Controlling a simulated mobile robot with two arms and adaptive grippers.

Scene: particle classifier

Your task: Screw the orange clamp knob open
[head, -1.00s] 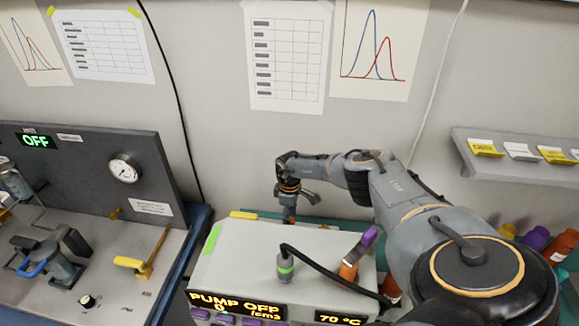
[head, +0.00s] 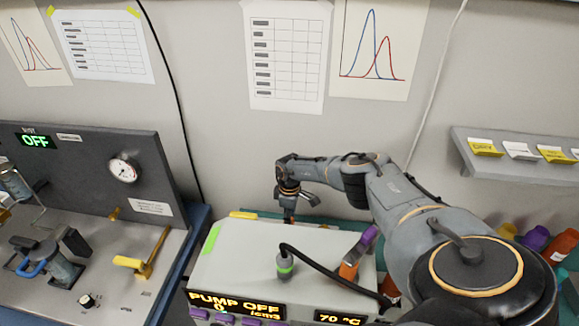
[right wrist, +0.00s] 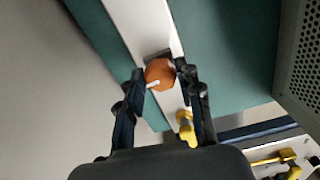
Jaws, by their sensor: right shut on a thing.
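The orange clamp knob (right wrist: 159,74) shows in the right wrist view, round, with a small white mark on its near side. It sits over a pale rail (right wrist: 143,22). My right gripper (right wrist: 160,76) has its two dark fingers on either side of the knob, shut on it. In the head view, my right gripper (head: 290,212) reaches down behind the grey pump box (head: 232,252). The knob is hidden there behind the box. My left gripper is in no view.
A black hose with a green-banded plug (head: 285,266) lies over the pump box. A panel with a gauge (head: 124,168) and a yellow lever (head: 147,260) stands at left. A shelf (head: 500,170) and several coloured bottles (head: 537,238) are at right.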

